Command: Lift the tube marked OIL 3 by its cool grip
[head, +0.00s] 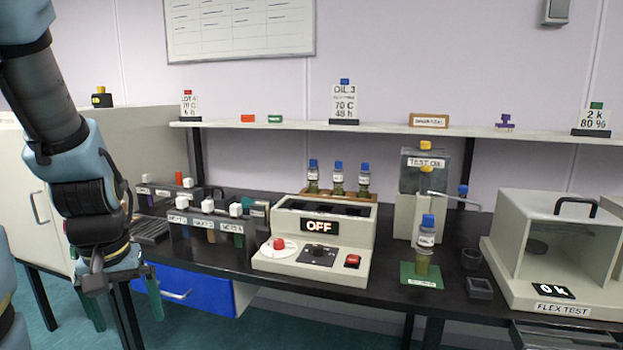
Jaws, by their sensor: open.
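Three similar blue-capped tubes, a left one (313,176), a middle one (338,178) and a right one (364,179), stand in a brown rack behind the grey block. Their labels are too small to read, so I cannot tell which is OIL 3. A card reading OIL 3, 70 C, 48 h (344,104) stands on the shelf. My gripper (124,300) is open and empty at lower left, far from all the tubes.
The grey block (318,250) reads OFF and has a red knob and a switch. The FLEX TEST box (560,240) stands right. A TEST OIL dispenser (425,195) is behind the mat. A blue drawer (185,290) is below the bench.

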